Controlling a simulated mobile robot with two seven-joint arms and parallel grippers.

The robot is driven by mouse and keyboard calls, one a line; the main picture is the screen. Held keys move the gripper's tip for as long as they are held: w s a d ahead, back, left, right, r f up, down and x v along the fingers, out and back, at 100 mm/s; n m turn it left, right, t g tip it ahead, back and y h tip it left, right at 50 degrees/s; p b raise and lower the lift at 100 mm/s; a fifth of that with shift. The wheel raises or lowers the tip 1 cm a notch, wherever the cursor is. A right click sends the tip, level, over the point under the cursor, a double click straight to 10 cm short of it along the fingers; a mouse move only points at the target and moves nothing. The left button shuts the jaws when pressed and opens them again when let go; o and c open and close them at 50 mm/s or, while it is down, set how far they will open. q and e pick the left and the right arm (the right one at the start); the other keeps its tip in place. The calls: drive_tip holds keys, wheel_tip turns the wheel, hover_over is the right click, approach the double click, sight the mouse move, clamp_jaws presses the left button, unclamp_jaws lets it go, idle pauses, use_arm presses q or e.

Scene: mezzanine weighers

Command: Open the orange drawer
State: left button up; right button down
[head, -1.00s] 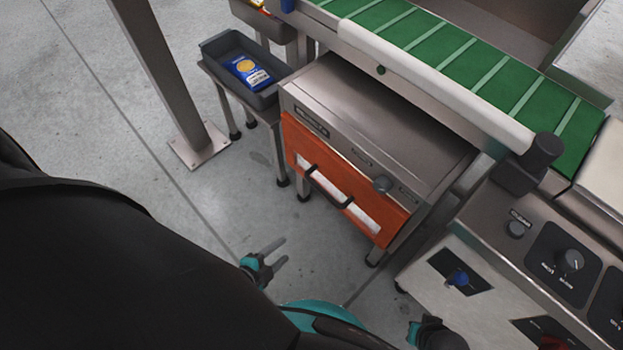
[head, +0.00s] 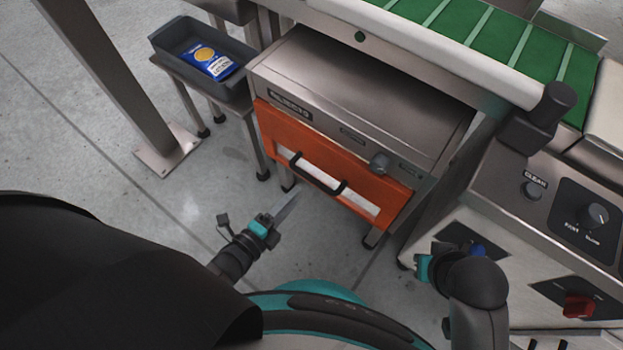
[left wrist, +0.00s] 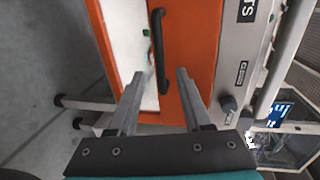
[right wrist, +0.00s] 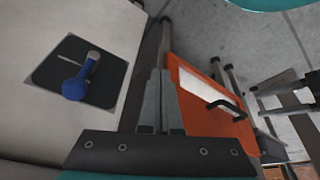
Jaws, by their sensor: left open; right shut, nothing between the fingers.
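The orange drawer (head: 280,132) is the front of a steel cabinet and sits flush under its top panel. A black bar handle (head: 317,174) crosses a white strip on its front. My left gripper (head: 285,208) is in front of the drawer, below and left of the handle, and apart from it. In the left wrist view the open fingers (left wrist: 158,98) point at the drawer (left wrist: 198,60), with the handle (left wrist: 159,50) beyond and between them. My right gripper (right wrist: 160,85) is shut and empty, with the drawer (right wrist: 196,100) to its right in its wrist view.
A grey tray (head: 168,68) with a blue packet (head: 207,60) stands at the left of the cabinet. A steel post (head: 105,75) is farther left. A control panel (head: 500,205) with knobs is on the right. A green conveyor (head: 495,35) runs behind.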

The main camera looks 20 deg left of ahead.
sight(310, 181)
use_arm(q)
drive_tip(key=shift+b+x, duration=1.4)
drive_tip(key=shift+x, duration=2.95)
use_arm(e)
drive_tip(key=shift+w+a+r+t+y, duration=0.1)
drive_tip(key=shift+w+a+r+t, duration=0.2)
drive_tip(key=shift+r, duration=0.5)
drive_tip(key=shift+w+a+r+t+y, duration=0.15)
drive_tip(key=shift+r+t, duration=0.2)
drive_tip(key=shift+r, duration=0.45)
drive_tip(key=shift+w+a+r+t+y, duration=0.1)
drive_tip(key=shift+w+a+r+t, duration=0.2)
drive_tip(key=shift+r, duration=0.5)
drive_tip(key=shift+s+d, duration=0.1)
drive_tip(key=shift+s, duration=0.05)
use_arm(q)
clamp_jaws()
